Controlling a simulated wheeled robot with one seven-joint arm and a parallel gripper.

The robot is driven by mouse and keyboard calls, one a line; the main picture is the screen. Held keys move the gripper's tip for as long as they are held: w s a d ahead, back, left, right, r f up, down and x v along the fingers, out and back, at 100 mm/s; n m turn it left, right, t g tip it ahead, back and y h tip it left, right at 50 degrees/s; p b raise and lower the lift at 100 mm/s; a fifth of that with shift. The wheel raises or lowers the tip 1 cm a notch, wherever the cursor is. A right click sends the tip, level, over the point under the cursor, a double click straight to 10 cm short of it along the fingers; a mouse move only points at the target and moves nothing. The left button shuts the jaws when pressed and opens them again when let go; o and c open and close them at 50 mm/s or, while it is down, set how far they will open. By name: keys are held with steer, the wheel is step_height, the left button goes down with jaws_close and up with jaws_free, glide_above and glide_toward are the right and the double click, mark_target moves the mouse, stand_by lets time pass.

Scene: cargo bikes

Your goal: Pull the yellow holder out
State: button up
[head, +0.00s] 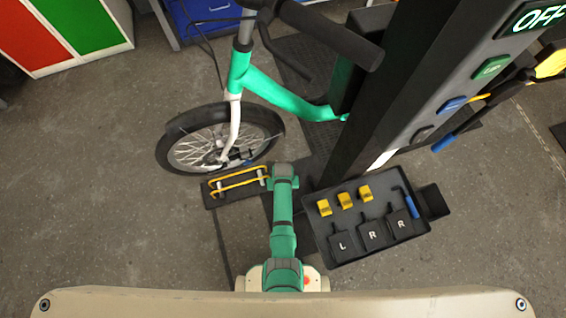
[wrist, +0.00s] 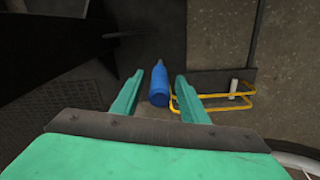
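The yellow holder (head: 236,176) is a long, thin loop of yellow tube on a dark base plate on the floor, beside the bike's front wheel. In the wrist view the yellow holder (wrist: 228,109) lies just right of my right finger, partly hidden by it. My gripper (wrist: 159,76) is open, its two green fingers apart. A blue cylinder (wrist: 159,84) shows between the fingers, with gaps on both sides; I cannot tell its depth. In the head view my arm hides the fingers.
The green bike's front wheel (head: 222,138) stands just behind the holder. A dark tray (head: 342,257) with yellow blocks, black pads and a blue-handled hex key is to the right, beside a black post (head: 392,100). The floor at left is clear.

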steer(key=shift+f, duration=0.45)
